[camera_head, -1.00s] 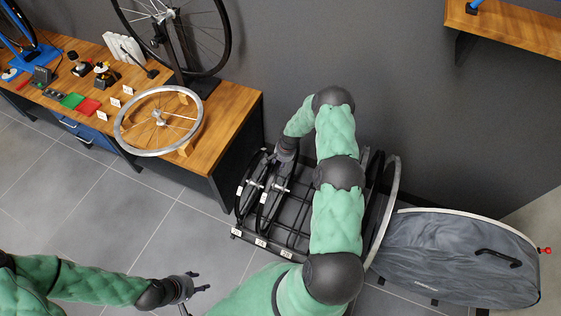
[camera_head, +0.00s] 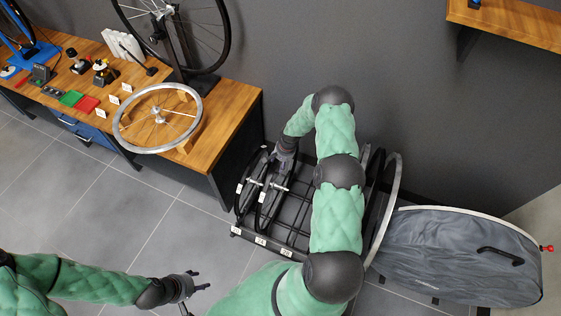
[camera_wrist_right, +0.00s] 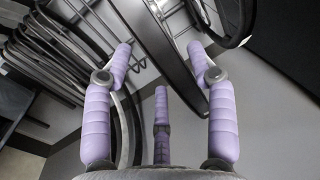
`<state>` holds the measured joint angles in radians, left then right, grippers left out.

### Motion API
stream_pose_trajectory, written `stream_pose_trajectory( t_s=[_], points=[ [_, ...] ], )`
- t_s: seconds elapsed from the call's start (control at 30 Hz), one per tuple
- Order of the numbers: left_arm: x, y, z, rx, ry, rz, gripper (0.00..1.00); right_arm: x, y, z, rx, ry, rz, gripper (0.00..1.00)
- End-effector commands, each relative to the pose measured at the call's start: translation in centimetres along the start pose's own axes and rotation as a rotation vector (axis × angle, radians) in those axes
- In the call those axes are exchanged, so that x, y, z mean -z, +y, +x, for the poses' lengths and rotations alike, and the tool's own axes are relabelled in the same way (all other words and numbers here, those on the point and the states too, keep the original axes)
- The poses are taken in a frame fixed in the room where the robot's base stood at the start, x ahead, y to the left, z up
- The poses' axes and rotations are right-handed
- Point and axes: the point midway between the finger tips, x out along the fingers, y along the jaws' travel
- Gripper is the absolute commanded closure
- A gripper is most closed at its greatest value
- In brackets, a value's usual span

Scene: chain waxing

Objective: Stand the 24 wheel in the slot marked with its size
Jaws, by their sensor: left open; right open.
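Two small black-tyred wheels stand upright side by side at the left end of the floor rack (camera_head: 295,212). The outer one (camera_head: 241,196) and the inner one (camera_head: 263,212) each carry a small white tag, too small to read surely. My right gripper (camera_head: 281,162) is open at the top of the inner wheel. In the right wrist view, a dark tyre (camera_wrist_right: 168,50) passes between the spread fingers of this gripper (camera_wrist_right: 160,55), with gaps at both sides. White size labels (camera_head: 261,240) line the rack's front edge. My left gripper (camera_head: 196,281) is open and empty over the floor.
Larger wheels (camera_head: 390,205) stand at the rack's right side, partly behind my right arm. A grey covered bag (camera_head: 460,255) lies beside them. The workbench (camera_head: 225,105) at the upper left holds a bare rim (camera_head: 127,140) and tools. The floor left of the rack is clear.

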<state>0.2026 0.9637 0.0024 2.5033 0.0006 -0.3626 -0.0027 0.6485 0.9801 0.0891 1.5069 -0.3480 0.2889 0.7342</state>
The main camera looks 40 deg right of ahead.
Motion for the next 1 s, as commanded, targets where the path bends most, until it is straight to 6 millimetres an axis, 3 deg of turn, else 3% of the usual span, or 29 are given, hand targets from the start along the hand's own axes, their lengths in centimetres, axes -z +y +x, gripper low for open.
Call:
stream_pose_trajectory(
  t_s=[0.23,0.7,1.0],
  points=[
    [0.0,0.0,0.0,0.000,0.000,0.000,0.50,0.1,-0.1,-1.6,0.001,0.002,0.000,0.43],
    [0.0,0.0,0.0,0.000,0.000,0.000,0.50,0.1,-0.1,-9.3,0.002,0.004,0.001,0.43],
    [0.0,0.0,0.0,0.000,0.000,0.000,0.50,0.1,-0.1,-11.9,0.001,0.002,0.000,0.43]
  ],
)
